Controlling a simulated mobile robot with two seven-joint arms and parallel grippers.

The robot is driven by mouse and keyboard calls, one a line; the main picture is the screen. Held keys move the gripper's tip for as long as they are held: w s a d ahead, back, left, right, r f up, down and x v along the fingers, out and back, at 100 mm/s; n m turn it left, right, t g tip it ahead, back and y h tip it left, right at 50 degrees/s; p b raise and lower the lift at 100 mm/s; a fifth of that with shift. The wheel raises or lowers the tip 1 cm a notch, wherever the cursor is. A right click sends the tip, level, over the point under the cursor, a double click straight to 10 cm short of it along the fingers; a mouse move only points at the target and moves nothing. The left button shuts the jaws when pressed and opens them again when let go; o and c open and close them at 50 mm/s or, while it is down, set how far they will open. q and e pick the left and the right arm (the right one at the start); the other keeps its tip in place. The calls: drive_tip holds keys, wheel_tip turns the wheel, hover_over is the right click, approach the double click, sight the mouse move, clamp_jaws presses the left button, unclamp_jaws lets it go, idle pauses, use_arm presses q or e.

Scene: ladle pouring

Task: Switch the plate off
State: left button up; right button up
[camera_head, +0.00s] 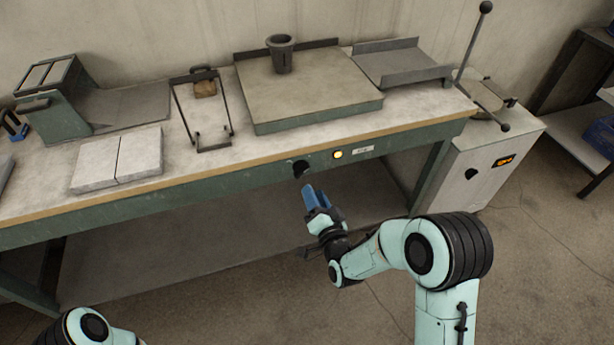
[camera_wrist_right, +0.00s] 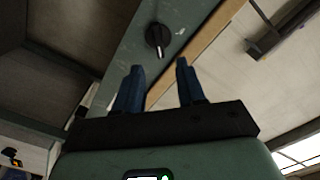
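The plate (camera_head: 310,95) is a thick grey slab on the workbench, with a dark cup (camera_head: 281,54) standing on it. A black knob (camera_head: 301,168) sits on the green front rail below it, with a glowing yellow lamp (camera_head: 338,155) to its right. My right gripper (camera_head: 308,190) is just in front of and below the knob, apart from it. In the right wrist view its blue fingers (camera_wrist_right: 160,75) are apart and empty, and the knob (camera_wrist_right: 158,38) lies beyond the gap between their tips. My left gripper is out of view.
The workbench's wooden front edge (camera_head: 235,161) runs just above the rail. Grey blocks (camera_head: 117,158), a wire frame (camera_head: 203,110) and a sloped tray (camera_head: 403,62) stand on top. Floor in front is open.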

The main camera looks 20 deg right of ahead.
sight(304, 172)
drive_tip(key=w, duration=0.7)
drive_tip(key=shift+w+a, duration=0.1)
drive_tip(key=shift+w, duration=0.25)
clamp_jaws()
